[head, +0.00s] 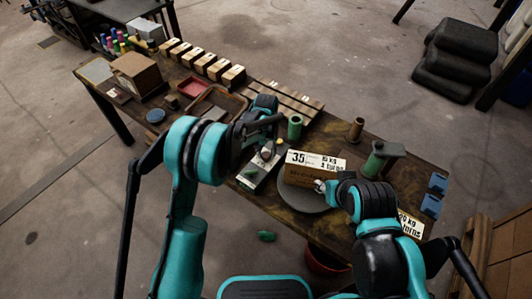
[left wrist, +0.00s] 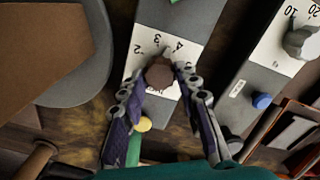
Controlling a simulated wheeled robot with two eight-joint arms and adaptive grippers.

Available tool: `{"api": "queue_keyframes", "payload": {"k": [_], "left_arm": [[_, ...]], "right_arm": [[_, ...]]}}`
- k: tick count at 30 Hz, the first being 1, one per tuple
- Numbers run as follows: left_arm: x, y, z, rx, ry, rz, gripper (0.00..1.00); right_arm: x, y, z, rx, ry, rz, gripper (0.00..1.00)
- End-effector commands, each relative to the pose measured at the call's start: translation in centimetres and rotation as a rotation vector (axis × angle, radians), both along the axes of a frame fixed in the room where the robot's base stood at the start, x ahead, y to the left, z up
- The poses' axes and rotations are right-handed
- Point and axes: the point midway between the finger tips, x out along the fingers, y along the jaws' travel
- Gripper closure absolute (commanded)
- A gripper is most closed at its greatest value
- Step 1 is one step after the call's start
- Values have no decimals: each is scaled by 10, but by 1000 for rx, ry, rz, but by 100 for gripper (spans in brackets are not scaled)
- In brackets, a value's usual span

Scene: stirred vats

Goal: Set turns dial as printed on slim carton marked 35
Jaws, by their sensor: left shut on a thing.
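The slim carton (head: 308,174) is brown with a white label reading "35" and smaller lines of kg and turns; the turns digit is too blurred to be sure of. It stands on a round grey plate (head: 306,200). My left gripper (left wrist: 160,72) is shut on the brown turns dial (left wrist: 159,74); numbers 2, 3 and 4 show on the white scale (left wrist: 172,50) around it. The dial's pointer is not clear. In the head view my left gripper (head: 266,150) is over the control panel (head: 250,179). My right gripper (head: 322,186) is at the carton's front; its jaws are unclear.
A second grey knob (left wrist: 301,42) on a 10–20 scale and a blue button (left wrist: 262,101) lie right in the left wrist view. A yellow button (left wrist: 143,124) is near my left fingers. Green cylinder (head: 295,127), wooden blocks and a tray crowd the table behind.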

Motion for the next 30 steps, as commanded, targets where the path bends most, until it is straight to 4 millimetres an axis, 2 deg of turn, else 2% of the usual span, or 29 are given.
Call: {"api": "queue_keyframes", "payload": {"k": [13,30], "left_arm": [[0,-1,0,0,0,-275,97],[0,-1,0,0,0,-337,97]], "right_arm": [[0,0,-5,0,0,0,60],[0,0,-5,0,0,0,60]]}}
